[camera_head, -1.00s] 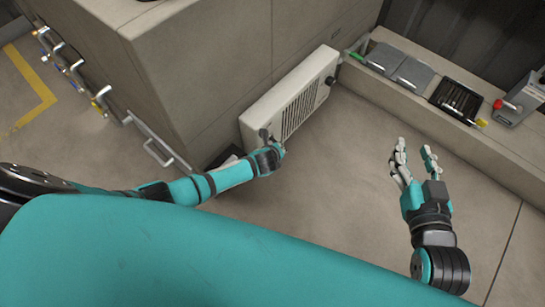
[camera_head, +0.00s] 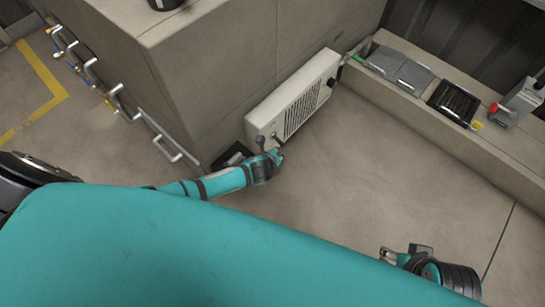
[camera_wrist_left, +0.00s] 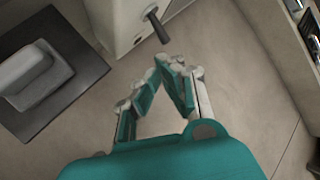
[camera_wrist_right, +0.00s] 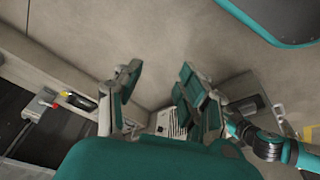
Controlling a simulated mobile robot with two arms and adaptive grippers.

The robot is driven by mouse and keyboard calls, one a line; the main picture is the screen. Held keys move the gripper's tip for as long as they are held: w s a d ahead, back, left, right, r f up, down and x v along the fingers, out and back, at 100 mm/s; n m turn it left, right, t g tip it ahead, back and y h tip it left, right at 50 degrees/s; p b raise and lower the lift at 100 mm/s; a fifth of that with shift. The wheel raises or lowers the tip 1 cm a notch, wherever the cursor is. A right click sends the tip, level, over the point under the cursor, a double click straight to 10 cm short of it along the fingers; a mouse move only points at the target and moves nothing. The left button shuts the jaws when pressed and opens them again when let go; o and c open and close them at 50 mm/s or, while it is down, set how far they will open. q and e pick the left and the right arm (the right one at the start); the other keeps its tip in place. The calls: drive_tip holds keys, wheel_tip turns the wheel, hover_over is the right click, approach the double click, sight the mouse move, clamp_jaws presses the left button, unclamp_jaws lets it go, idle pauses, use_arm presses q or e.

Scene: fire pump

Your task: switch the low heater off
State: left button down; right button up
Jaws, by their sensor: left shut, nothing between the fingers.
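The low heater (camera_head: 292,98) is a long white box with a slatted grille, standing low against the grey cabinet. A dark lever (camera_wrist_left: 157,25) sticks out from its near end in the left wrist view. My left gripper (camera_wrist_left: 172,62) is shut and empty, its fingertips just short of the lever with a small gap visible. In the head view, my left gripper (camera_head: 276,156) is at the heater's near end, beside the lever, and its fingers are small there. My right gripper (camera_wrist_right: 160,85) is open and empty over bare floor, away from the heater. The heater's grille also shows in the right wrist view (camera_wrist_right: 170,120).
A dark mat with a grey block (camera_wrist_left: 40,75) lies left of my left gripper. A ledge (camera_head: 430,120) along the right carries grey panels, a black tray and a red-knobbed box (camera_head: 518,103). Pipes with valves (camera_head: 90,70) line the cabinet's left side. The middle floor is clear.

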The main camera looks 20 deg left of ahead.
use_arm(q)
drive_tip(key=shift+d+p+v, duration=0.2)
drive_tip(key=shift+p+v, duration=0.25)
drive_tip(key=shift+v, duration=1)
drive_tip(key=shift+d+p+v, duration=0.15)
drive_tip(key=shift+p+v, duration=0.25)
drive_tip(key=shift+v, duration=1.1)
use_arm(e)
drive_tip(key=shift+x, duration=2.2)
use_arm(q)
drive_tip(key=shift+s+f, duration=0.1)
drive_tip(key=shift+s, duration=0.05)
use_arm(e)
drive_tip(key=shift+a, duration=0.1)
